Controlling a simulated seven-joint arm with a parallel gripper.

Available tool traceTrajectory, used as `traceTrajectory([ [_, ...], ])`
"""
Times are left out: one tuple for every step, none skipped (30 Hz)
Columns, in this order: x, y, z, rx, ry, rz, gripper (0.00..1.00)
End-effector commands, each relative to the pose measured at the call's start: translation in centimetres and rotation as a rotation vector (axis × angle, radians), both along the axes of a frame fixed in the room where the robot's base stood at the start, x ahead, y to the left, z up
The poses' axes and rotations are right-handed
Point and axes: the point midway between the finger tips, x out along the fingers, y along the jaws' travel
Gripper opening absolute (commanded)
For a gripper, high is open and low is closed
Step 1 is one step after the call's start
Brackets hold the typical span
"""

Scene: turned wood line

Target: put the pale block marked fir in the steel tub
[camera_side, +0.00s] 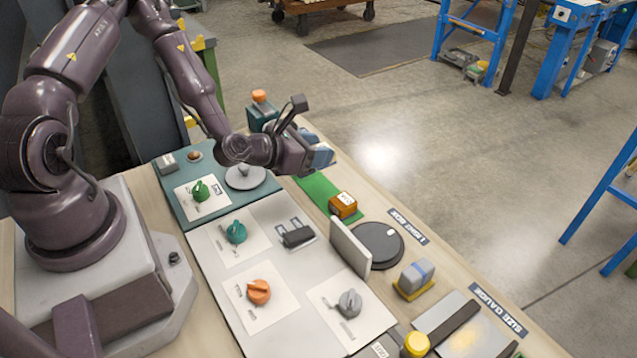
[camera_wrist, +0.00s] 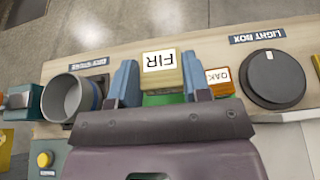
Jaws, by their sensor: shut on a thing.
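The pale block marked FIR (camera_wrist: 160,78) is between the two blue fingers of my gripper (camera_wrist: 160,84) in the wrist view, its label upside down. My gripper is shut on it, by the far end of the green mat (camera_side: 316,190). In the side view my gripper (camera_side: 318,152) hides the block. I cannot tell whether the block touches the mat. The steel tub (camera_wrist: 60,100), a grey open cylinder, stands just left of the left finger in the wrist view. I cannot make it out in the side view, behind my gripper.
An orange-brown block marked OAK (camera_side: 343,205) sits on the green mat, close to the right finger in the wrist view (camera_wrist: 218,80). A black round light box (camera_side: 378,243) and an upright grey panel (camera_side: 349,248) stand nearer. A teal device with an orange top (camera_side: 262,108) is beyond.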

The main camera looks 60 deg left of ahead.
Motion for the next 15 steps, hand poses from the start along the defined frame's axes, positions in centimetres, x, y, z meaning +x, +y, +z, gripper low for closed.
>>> traceTrajectory([
  [0.0,-0.1,-1.0,-0.002,0.002,0.000,0.21],
  [0.0,-0.1,-1.5,-0.002,0.002,0.000,0.21],
  [0.0,-0.1,-2.0,-0.002,0.002,0.000,0.21],
  [0.0,-0.1,-2.3,-0.002,0.001,0.000,0.21],
  [0.0,0.0,-2.5,-0.002,0.001,0.000,0.21],
  [0.0,0.0,-2.8,-0.001,0.001,0.000,0.21],
  [0.0,0.0,-3.1,-0.001,0.001,0.002,0.21],
  [0.0,-0.1,-3.5,-0.002,0.001,0.001,0.21],
  [0.0,-0.1,-4.1,-0.002,0.001,0.000,0.21],
  [0.0,-0.1,-4.7,-0.002,0.003,0.001,0.21],
  [0.0,-0.1,-5.2,-0.001,0.003,-0.001,0.21],
  [-0.1,-0.1,-5.8,-0.001,0.003,-0.001,0.21],
  [0.0,0.0,-6.2,-0.002,0.002,0.001,0.21],
  [0.0,-0.1,-6.6,-0.002,0.001,0.001,0.21],
  [0.0,0.0,-7.0,-0.002,0.000,0.001,0.21],
])
